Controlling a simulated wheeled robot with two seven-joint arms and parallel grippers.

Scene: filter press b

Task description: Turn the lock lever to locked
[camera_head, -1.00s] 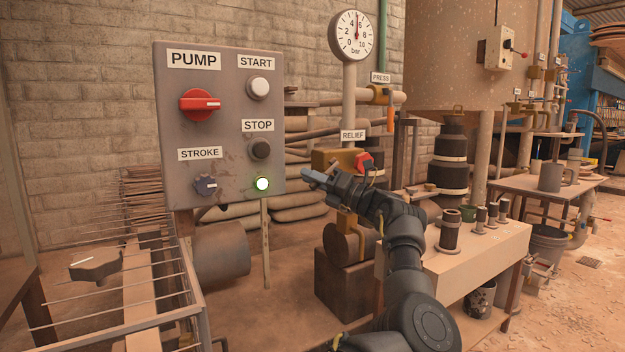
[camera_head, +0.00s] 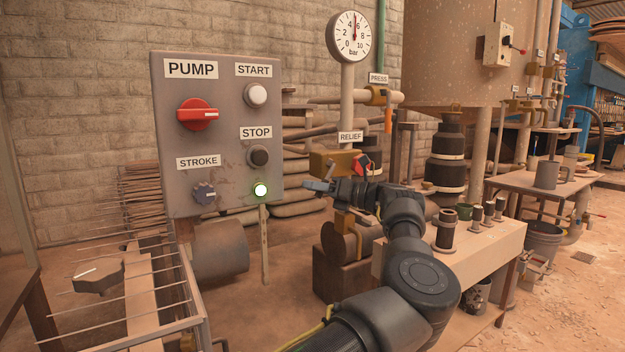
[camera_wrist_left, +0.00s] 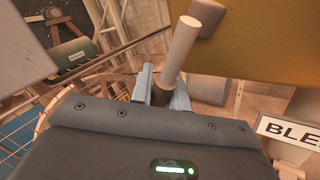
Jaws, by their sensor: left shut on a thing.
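My left gripper (camera_head: 318,186) is just below the yellow-brown block (camera_head: 328,163) under the RELIEF label, right of the pump panel. In the left wrist view, the gripper (camera_wrist_left: 162,92) is shut on a pale round rod (camera_wrist_left: 184,48), which appears to be the lock lever. The rod slants up and right from between the fingertips, with a dark part at its lower end. No lock marking is readable. In the head view I cannot make out the lever at the fingertips. My right gripper is in neither view.
The pump panel (camera_head: 222,120) stands close left of the gripper, its green lamp (camera_head: 260,190) lit. A red knob (camera_head: 362,165) sits just above my wrist. A bench (camera_head: 470,246) with dark cylinders stands to the right. A label starting "BLE" (camera_wrist_left: 290,132) shows in the wrist view.

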